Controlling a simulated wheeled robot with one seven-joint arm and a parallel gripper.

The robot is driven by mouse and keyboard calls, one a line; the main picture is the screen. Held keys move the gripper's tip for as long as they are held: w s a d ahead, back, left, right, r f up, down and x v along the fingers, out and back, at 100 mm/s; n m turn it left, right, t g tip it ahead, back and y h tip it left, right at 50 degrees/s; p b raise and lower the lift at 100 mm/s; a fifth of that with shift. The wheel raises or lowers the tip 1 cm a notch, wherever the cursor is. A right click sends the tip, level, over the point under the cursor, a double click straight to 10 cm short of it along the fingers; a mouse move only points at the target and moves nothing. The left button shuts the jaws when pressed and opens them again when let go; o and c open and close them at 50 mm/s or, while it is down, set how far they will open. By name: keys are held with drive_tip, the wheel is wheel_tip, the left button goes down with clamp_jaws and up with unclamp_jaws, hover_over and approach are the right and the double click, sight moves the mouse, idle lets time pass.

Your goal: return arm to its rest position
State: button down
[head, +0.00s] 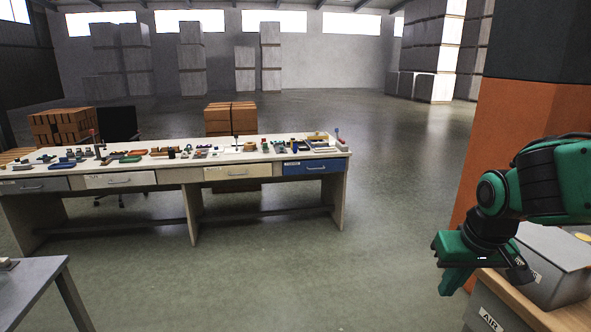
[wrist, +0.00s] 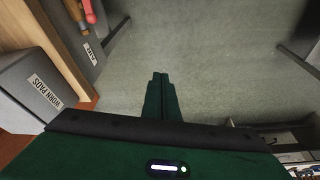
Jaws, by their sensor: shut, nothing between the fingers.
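My green arm reaches in from the right edge of the head view. My gripper (head: 457,281) points down near the orange pillar, beside the left end of a wooden counter with grey bins. In the wrist view my gripper (wrist: 159,76) shows its two green fingers together with nothing between them. It hangs over open grey floor.
A grey bin labelled WORN PADS (wrist: 37,90) and a bin labelled AIR (wrist: 88,45) are close to my gripper. An orange pillar (head: 510,130) stands behind my arm. A long workbench (head: 335,190) holds many small parts. The floor (head: 400,180) between is clear.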

drive_tip(key=s+d+m+g, duration=0.1)
drive_tip(key=s+d+m, duration=0.1)
drive_tip(key=s+d, duration=0.4)
drive_tip(key=s, duration=0.2)
drive_tip(key=shift+s, duration=0.3)
drive_tip(key=c, duration=2.2)
unclamp_jaws()
drive_tip(key=s+d+m+g, duration=0.2)
drive_tip(key=s+d+m, duration=0.1)
drive_tip(key=s, duration=0.6)
drive_tip(key=shift+d+f, duration=0.3)
drive_tip(key=shift+f, duration=0.1)
drive_tip(key=o, duration=0.4)
drive_tip(key=shift+s+d+m, duration=0.1)
drive_tip(key=shift+s+m, duration=0.2)
drive_tip(key=shift+s, duration=0.05)
drive_tip(key=shift+o, duration=0.2)
drive_tip(key=shift+g, duration=0.3)
